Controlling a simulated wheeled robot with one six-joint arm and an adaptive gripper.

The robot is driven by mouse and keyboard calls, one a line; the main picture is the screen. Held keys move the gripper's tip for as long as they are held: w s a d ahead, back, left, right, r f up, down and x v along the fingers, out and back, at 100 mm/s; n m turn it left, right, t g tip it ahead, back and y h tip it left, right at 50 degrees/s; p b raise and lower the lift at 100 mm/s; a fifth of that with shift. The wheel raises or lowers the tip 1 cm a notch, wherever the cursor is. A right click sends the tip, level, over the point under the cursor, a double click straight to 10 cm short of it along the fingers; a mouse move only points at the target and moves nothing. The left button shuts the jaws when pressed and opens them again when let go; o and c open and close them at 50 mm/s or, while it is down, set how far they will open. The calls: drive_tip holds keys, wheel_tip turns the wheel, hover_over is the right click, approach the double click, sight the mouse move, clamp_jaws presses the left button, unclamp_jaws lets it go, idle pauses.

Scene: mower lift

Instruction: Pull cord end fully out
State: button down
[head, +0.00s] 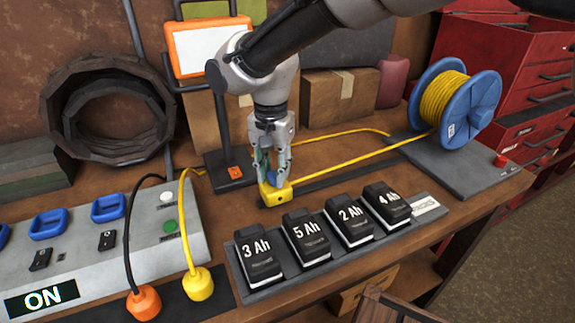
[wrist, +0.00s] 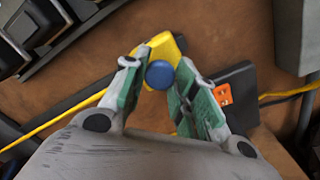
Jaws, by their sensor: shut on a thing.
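My gripper (head: 273,178) points down at the bench and is shut on the yellow cord end (head: 279,193), which has a blue round knob on it. In the wrist view the fingers (wrist: 158,82) close around the blue knob (wrist: 159,75), with the yellow block (wrist: 164,46) just beyond. The yellow cord (head: 360,156) runs straight from the cord end to the blue reel (head: 470,100) at the right. The cord end sits at the left end of a dark strip on the bench; whether it touches the strip is unclear.
A row of labelled black batteries (head: 304,238) stands in front of the gripper. A grey panel (head: 95,265) with blue handles, a yellow plug (head: 199,284) and an orange plug (head: 143,303) is at the left. Cardboard boxes (head: 340,100) and a red drawer cabinet (head: 535,75) stand behind.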

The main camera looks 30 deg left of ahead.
sight(271, 175)
drive_tip(key=shift+s+a, duration=0.15)
drive_tip(key=shift+s, duration=0.05)
drive_tip(key=c, duration=1.1)
unclamp_jaws()
wheel_tip(271, 175, up, 12)
